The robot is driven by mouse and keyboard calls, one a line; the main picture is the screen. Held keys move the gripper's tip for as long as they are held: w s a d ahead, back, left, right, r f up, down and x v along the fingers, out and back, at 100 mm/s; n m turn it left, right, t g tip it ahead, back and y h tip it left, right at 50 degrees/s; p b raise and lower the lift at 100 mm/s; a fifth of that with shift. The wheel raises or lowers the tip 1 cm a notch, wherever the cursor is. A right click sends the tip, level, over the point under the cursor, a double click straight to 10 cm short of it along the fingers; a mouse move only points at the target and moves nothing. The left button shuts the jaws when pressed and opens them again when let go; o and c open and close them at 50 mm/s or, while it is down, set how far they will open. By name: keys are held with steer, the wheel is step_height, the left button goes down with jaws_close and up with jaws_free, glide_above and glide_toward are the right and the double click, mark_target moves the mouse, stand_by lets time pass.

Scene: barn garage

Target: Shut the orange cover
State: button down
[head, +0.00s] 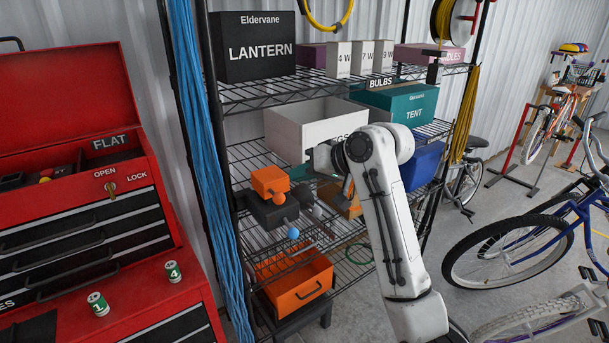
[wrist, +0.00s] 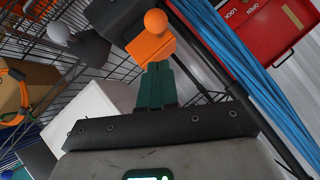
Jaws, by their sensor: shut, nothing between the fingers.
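The orange cover (head: 270,180) is a blocky flap with an orange ball knob (head: 278,198). It stands raised above a dark box (head: 272,212) on the wire shelf. In the wrist view the orange cover (wrist: 150,48) lies just beyond my fingertips, its knob (wrist: 156,22) on the far side. My gripper (wrist: 156,68) is shut and empty, its dark green fingers pointing at the cover. The fingertips overlap the cover's near edge in the picture; I cannot tell whether they touch. In the head view my wrist is right of the cover, partly hidden by my arm.
A grey ball (head: 317,211) and a blue ball (head: 292,233) sit by the dark box. A white bin (head: 310,125) stands behind and above. An orange drawer (head: 300,285) is below. Blue cords (head: 200,130) hang at left, beside a red tool chest (head: 70,95).

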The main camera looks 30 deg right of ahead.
steer(key=b+v, duration=0.3)
steer(key=v, duration=0.7)
steer(key=shift+d+r, duration=0.1)
steer(key=shift+d, duration=0.05)
steer(key=s+a+f+g+h, duration=0.1)
steer(key=s+a+f, duration=0.2)
steer(key=f, duration=0.6)
steer(key=s+a+f+g, duration=0.2)
steer(key=s+f, duration=0.2)
steer(key=f, duration=0.5)
steer(key=s+a+f+g+h, duration=0.1)
steer(key=s+a+f, duration=0.2)
steer(key=f, duration=0.6)
steer(key=s+f+g+h, duration=0.1)
steer(key=s+f+g, duration=0.1)
steer(key=s+f, duration=0.3)
steer(key=s+a+f+n+g+h+b, duration=0.1)
steer(key=s+f, duration=0.4)
steer(key=s, duration=0.7)
steer(key=s+f+g+h, duration=0.1)
steer(key=s+f+g, duration=0.1)
steer(key=s+f, duration=0.3)
steer(key=s, duration=0.3)
steer(key=shift+s+a+n+g, duration=0.15)
steer(key=shift+s+n+g, duration=0.15)
steer(key=shift+n, duration=0.1)
steer(key=shift+w+f, duration=0.1)
